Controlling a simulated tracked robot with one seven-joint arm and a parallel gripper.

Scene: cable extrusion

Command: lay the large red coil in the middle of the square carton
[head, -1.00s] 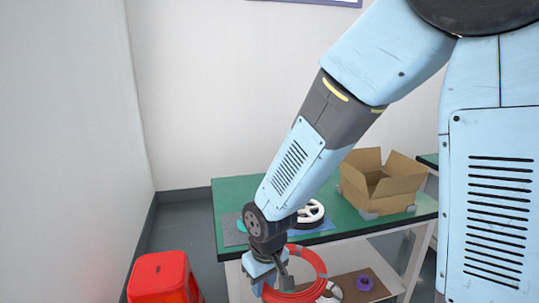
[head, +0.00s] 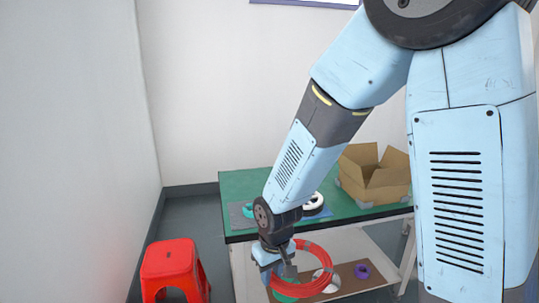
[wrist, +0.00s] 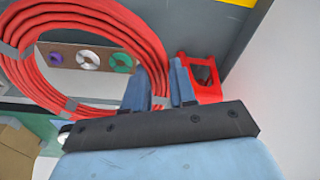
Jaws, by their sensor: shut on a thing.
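The large red coil (head: 327,262) hangs from my gripper (head: 278,274), in front of the table. In the wrist view the coil (wrist: 128,28) is a thick ring of several turns with grey ties. My gripper (wrist: 160,88) is shut on its near side, with a finger on either side of the strands. The square carton (head: 375,190) stands open, flaps up, on the right part of the green table, to the right of and beyond my gripper. Its inside floor is hidden in the head view. A brown cardboard part shows at the wrist view's lower left (wrist: 16,150).
The green table (head: 240,185) also holds a white reel (head: 313,203) and a teal roll (head: 248,211), partly behind my arm. A lower shelf (head: 345,241) holds a purple roll (head: 362,271). A red stool (head: 170,262) stands on the left floor.

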